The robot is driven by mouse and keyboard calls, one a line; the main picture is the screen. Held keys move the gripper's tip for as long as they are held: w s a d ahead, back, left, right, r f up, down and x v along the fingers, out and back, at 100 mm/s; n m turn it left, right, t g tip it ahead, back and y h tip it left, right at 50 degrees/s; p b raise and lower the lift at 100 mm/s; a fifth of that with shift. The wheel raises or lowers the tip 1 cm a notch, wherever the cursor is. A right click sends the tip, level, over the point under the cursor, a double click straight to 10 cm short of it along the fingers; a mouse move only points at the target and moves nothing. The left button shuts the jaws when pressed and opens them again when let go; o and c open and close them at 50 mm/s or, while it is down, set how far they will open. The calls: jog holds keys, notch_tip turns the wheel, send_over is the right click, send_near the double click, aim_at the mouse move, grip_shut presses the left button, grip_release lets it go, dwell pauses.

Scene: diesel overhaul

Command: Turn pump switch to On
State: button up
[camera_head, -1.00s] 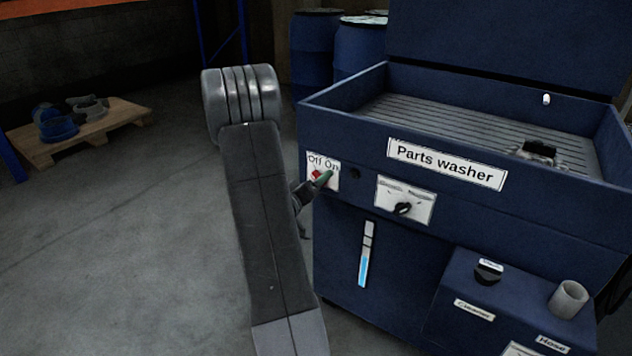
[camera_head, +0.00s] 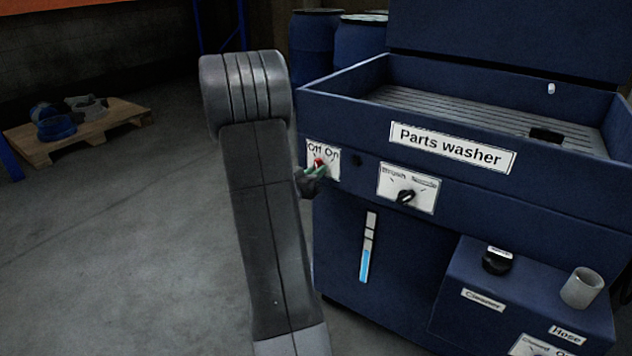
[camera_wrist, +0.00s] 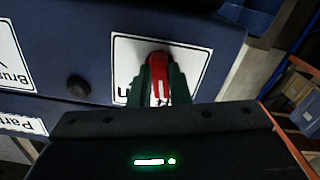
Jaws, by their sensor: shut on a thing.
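The pump switch (camera_head: 319,163) is a red knob on a white plate (camera_head: 333,173) marked Off and On, at the left end of the blue parts washer's front (camera_head: 345,115). My gripper (camera_head: 314,172) is at the switch, with its green fingers on the knob. In the wrist view, the two fingers of my gripper (camera_wrist: 162,88) stand on either side of the red knob (camera_wrist: 159,70) and are shut on it. The fingers hide part of the plate's lettering, and I cannot tell exactly which mark the knob points to.
A black mode dial (camera_head: 406,196) sits right of the switch. Below it are a level gauge (camera_head: 368,247) and a box with a black cap (camera_head: 496,261) and a grey cup (camera_head: 582,288). A pallet (camera_head: 75,135) with parts stands far left. The floor between is clear.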

jog(key=m+b, duration=0.4)
jog(key=m, duration=0.2)
jog(key=m+b, duration=0.4)
jog(key=m, duration=0.2)
jog(key=shift+s+d+f, duration=0.1)
jog(key=shift+d, duration=0.05)
jog(key=o, duration=1.5)
jog(key=shift+s, duration=0.1)
jog(key=v, duration=0.7)
